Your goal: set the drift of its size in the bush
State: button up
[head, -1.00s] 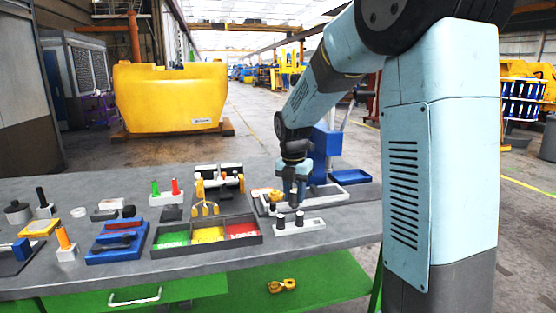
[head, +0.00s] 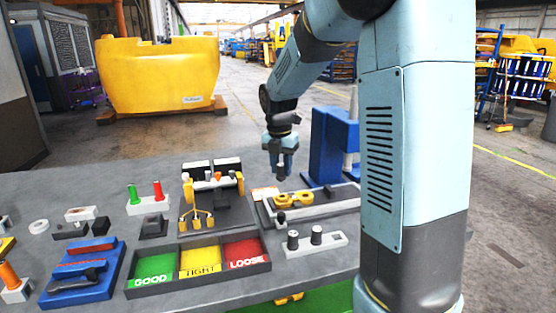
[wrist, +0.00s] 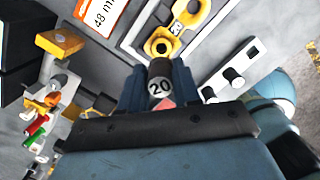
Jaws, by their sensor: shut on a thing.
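My gripper (head: 281,176) is shut on a dark drift (wrist: 160,70) whose pale collar reads 20, seen between the fingers in the wrist view. It is above the bench, clear of the things below. A yellow casting (head: 292,199) lies in a pale frame behind the drift rack. In the wrist view the casting (wrist: 178,30) has a round, dark-centred eye, probably the bush, just beyond the drift tip, with a number plate that I cannot read surely. A white rack (head: 330,242) beside the frame holds two dark upright drifts (head: 316,235).
A tray (head: 200,262) marked GOOD, TIGHT and LOOSE lies at the front. A blue press (head: 328,145) stands right of my gripper. A dark fixture with yellow arms (head: 212,190) stands to the left. A card (wrist: 103,14) reads 48 mm.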

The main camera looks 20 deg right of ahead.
aim_at(282, 179)
jog(key=shift+w+d, duration=0.2)
jog(key=shift+w+d, duration=0.1)
jog(key=shift+f, duration=2.45)
jog(key=shift+f, duration=0.95)
dwell(1.1)
jog(key=o, duration=1.1)
jog(key=shift+o, duration=0.2)
jog(key=r, duration=0.8)
jog(key=s+a+r, duration=0.1)
jog(key=r, duration=0.3)
jog(key=shift+s+r, duration=0.1)
jog(key=shift+r, duration=0.05)
jog(key=shift+s+a+r, duration=0.1)
jog(key=shift+s+r, duration=0.1)
jog(key=shift+r, duration=0.45)
